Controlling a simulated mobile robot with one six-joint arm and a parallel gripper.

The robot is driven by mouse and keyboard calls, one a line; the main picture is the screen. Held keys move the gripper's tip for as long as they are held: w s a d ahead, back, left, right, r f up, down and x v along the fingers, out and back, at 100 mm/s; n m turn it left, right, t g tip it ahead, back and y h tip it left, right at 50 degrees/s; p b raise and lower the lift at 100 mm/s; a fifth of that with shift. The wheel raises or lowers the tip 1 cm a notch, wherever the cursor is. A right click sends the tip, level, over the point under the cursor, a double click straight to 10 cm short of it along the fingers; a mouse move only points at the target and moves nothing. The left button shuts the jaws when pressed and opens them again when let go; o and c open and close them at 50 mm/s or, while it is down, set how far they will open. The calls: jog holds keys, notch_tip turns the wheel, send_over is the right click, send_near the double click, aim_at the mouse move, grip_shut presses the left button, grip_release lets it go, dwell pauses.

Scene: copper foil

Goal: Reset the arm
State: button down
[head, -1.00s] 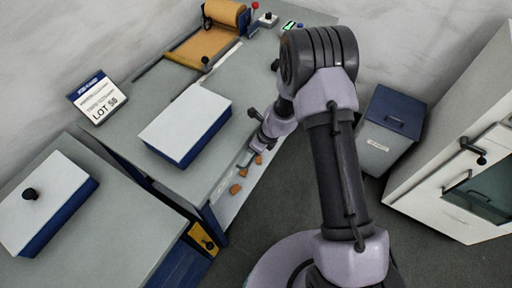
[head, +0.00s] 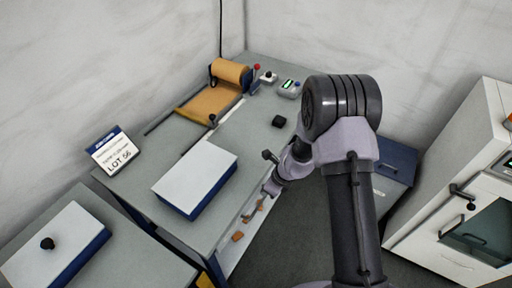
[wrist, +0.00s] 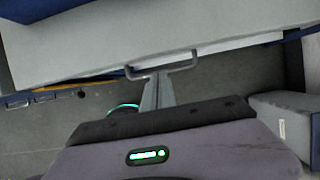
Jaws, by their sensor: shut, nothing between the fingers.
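My arm reaches over the grey-green bench (head: 228,148) in the head view. My gripper (head: 268,190) is above or beside the bench's right edge, close to several small copper-coloured pieces (head: 238,236). It is shut, with nothing seen between the fingers. In the wrist view the gripper (wrist: 160,76) shows below the pale bench edge (wrist: 180,38), with grey floor behind it. I cannot tell whether it touches anything.
A white-topped blue box (head: 196,176) and a LOT 56 sign (head: 113,152) stand on the bench. A copper foil roll (head: 230,72) is at the back. A blue-lidded bin (head: 396,160) and a white cabinet (head: 455,195) are on the right.

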notch_tip(320, 180, up, 14)
jog(key=a+n+t+y+b, duration=0.1)
jog(key=n+b, duration=0.3)
jog(key=n, duration=0.2)
jog(key=s+r+n+t+b, duration=0.1)
jog(key=s+r+n+b, duration=0.2)
jog(key=s+r+n, duration=0.55)
jog(key=s+d+r+n+h+b, duration=0.1)
jog(key=s+d+r+n+b, duration=0.1)
jog(key=s, duration=0.6)
jog(key=s+d+r+n+t+h+b, duration=0.1)
jog(key=s+d+n, duration=0.2)
jog(key=s, duration=0.5)
jog(key=shift+s+r+n+h+b, duration=0.3)
jog(key=shift+s+r+n+b, duration=0.05)
jog(key=shift+n+b, duration=0.1)
